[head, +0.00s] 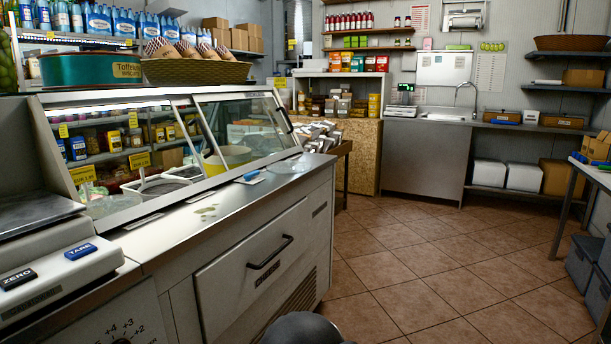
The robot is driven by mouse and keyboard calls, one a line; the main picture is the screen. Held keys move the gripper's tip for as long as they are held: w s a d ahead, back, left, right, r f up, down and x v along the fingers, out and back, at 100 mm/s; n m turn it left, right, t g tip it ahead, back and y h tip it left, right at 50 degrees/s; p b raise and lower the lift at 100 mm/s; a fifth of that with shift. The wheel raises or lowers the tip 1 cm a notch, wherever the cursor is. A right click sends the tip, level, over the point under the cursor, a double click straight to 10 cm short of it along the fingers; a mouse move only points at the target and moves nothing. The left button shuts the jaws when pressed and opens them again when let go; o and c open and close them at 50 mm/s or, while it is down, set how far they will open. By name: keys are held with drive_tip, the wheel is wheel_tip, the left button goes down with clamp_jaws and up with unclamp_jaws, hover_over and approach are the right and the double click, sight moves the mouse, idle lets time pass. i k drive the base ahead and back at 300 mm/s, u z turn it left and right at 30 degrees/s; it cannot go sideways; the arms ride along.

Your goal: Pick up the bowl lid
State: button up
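A clear, round, flat thing (289,166) that looks like the bowl lid lies on the far end of the steel counter top (225,198). It is faint against the steel, so its rim is hard to make out. A yellow bowl (229,157) stands to its left, behind the glass of the display case. My gripper is not in view; only a dark rounded part, which seems to be of my arm, shows at the bottom edge.
A small blue-handled thing (251,175) lies left of the clear disc. The slanted glass (233,130) rises behind the counter. A scale (55,255) stands at the near left. The tiled floor (420,265) to the right is free.

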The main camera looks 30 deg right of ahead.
sight(288, 166)
drive_tip(key=u, duration=0.2)
drive_tip(key=k, duration=0.35)
drive_tip(key=z, duration=1.6)
drive_tip(key=i, duration=1.7)
drive_tip(key=u, duration=0.35)
